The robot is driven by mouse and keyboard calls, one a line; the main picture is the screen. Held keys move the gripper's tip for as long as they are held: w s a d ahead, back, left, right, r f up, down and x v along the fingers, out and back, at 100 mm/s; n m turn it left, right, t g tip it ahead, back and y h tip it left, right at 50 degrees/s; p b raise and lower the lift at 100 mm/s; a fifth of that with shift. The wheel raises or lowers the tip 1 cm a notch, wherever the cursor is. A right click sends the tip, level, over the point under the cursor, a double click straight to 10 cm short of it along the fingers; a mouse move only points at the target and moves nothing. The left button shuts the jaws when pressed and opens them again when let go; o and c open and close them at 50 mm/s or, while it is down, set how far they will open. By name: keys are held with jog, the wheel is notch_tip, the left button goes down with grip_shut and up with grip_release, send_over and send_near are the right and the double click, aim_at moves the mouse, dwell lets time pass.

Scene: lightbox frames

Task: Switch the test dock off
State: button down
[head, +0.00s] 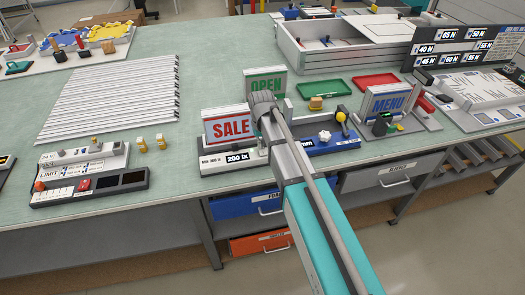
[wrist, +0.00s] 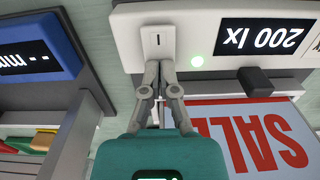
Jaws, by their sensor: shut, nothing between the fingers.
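The test dock appears to be the pale unit (head: 216,161) with a "200 lx" display, at the front edge of the bench in the head view. A "SALE" sign (head: 229,127) stands upright at it. In the wrist view the dock (wrist: 215,22) appears upside down, with a small white switch (wrist: 158,33) carrying a short dark line. My arm hides the fingertips in the head view.
A blue unit (head: 352,146) with an "mm" display stands right of the dock. "OPEN" (head: 266,86) and "MENU" (head: 388,101) signs stand behind and to the right. A small control panel (head: 90,187) lies left. Bare bench (head: 215,84) shows behind the SALE sign.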

jog(key=shift+r, duration=0.1)
jog(key=shift+r+p, duration=3.4)
jog(key=shift+p, duration=0.15)
jog(key=s+d+m, duration=0.3)
jog(key=s+d, duration=1.2)
jog(key=d, duration=0.5)
jog(key=shift+s+d, duration=0.25)
jog(key=shift+s, duration=0.15)
